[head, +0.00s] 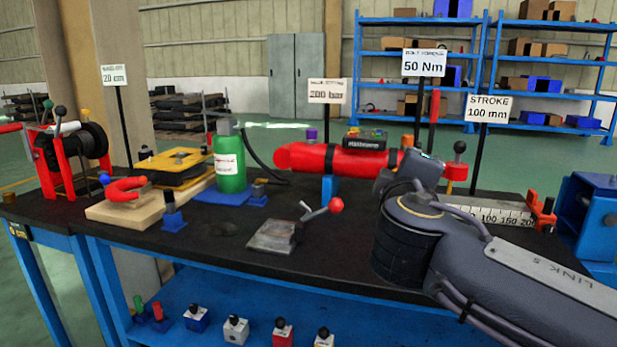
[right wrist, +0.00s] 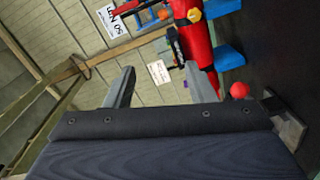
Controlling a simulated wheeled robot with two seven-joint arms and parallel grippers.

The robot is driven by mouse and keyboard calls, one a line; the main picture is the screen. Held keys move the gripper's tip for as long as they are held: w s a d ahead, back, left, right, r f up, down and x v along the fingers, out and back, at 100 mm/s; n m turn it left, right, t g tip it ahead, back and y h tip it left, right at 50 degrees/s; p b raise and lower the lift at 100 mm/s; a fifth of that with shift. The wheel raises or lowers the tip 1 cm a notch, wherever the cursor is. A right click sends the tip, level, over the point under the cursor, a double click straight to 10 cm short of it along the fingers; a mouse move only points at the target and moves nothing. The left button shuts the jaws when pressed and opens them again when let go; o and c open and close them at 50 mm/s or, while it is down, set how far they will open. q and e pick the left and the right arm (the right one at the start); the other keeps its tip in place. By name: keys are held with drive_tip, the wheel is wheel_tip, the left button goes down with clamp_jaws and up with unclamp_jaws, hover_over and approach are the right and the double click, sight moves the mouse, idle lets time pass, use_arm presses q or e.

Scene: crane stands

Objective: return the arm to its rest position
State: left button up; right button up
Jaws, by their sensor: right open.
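My right arm (head: 470,240) reaches in from the right in the head view, over the right part of the black-topped bench (head: 330,262). Its dark wrist end is beside the right end of the red cylinder (head: 325,160); the fingertips cannot be made out there. In the right wrist view my right gripper (right wrist: 160,90) has two grey fingers apart with nothing between them. The red cylinder also shows beyond it, tilted, in that view (right wrist: 197,42). My left gripper is not in view.
A metal plate with a red-ball lever (head: 275,236) lies near the front edge. A green bottle (head: 229,165), a yellow-topped block (head: 172,165) and a red reel stand (head: 72,150) are left. A ruler block (head: 490,212) is behind my arm. The front middle is clear.

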drive_tip(key=s+d+f+m+g+y, duration=0.1)
drive_tip(key=s+d+f+m+g, duration=0.25)
drive_tip(key=s+d+f, duration=0.55)
drive_tip(key=s+d+f+m+g+y, duration=0.1)
drive_tip(key=s+d+f+m+g, duration=0.3)
drive_tip(key=f, duration=1)
drive_tip(key=s+a+f+m+g+y, duration=0.45)
drive_tip(key=s+a+f+y, duration=0.2)
drive_tip(key=s+f, duration=0.5)
use_arm(q)
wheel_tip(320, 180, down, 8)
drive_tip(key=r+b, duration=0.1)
drive_tip(key=b, duration=0.6)
use_arm(e)
wheel_tip(320, 180, down, 6)
drive_tip(key=s+m, duration=0.1)
drive_tip(key=s, duration=0.1)
use_arm(q)
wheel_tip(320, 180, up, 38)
drive_tip(key=p, duration=3.8)
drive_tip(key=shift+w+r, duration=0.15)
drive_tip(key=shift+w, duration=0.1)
use_arm(e)
wheel_tip(320, 180, up, 38)
drive_tip(key=shift+w+a+r+t, duration=0.25)
drive_tip(key=shift+a+t, duration=0.05)
drive_tip(key=shift+a, duration=0.15)
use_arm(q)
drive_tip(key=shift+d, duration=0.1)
